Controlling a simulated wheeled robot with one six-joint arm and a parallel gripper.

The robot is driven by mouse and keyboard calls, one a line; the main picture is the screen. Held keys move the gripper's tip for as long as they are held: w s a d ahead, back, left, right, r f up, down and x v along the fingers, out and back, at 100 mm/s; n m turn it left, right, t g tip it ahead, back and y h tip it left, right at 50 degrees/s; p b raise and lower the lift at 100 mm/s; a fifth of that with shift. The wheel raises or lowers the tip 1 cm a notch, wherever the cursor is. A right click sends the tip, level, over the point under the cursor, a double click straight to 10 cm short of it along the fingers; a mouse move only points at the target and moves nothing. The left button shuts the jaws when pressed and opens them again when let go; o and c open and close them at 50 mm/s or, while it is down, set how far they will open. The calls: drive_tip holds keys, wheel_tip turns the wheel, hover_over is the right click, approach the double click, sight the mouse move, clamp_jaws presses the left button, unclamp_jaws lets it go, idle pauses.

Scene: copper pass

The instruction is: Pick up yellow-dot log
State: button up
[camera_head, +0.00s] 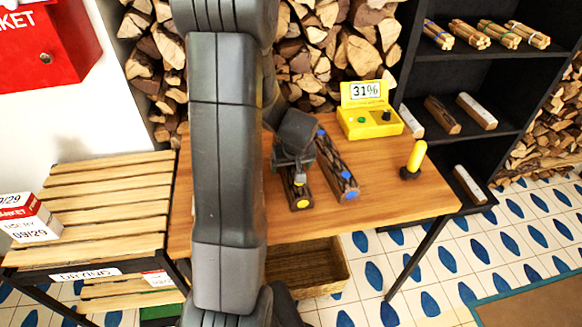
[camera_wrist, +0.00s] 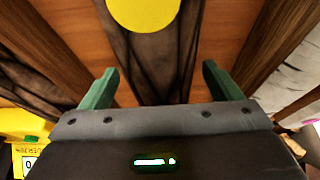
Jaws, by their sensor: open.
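The yellow-dot log (camera_head: 293,190) lies on the wooden table, a dark bark log with a yellow dot on its near end. Its far part is hidden under my gripper (camera_head: 297,168). In the wrist view the log (camera_wrist: 152,65) runs between my green fingers (camera_wrist: 160,84), with its large yellow dot at the top edge. My gripper is open, with one finger to each side of the log in that view. Whether the fingers touch it I cannot tell.
A blue-dot log (camera_head: 335,165) lies close to the right on the table (camera_head: 390,195). A yellow moisture meter (camera_head: 370,118) and a yellow-handled tool (camera_head: 414,160) stand farther right. A slatted rack (camera_head: 105,190) is at left, a dark shelf (camera_head: 465,65) at right.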

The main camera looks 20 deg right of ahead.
drive_tip(key=shift+c, duration=0.5)
drive_tip(key=shift+f, duration=0.1)
drive_tip(key=c, duration=1.4)
drive_tip(key=shift+c, duration=0.7)
drive_tip(key=shift+r, duration=0.2)
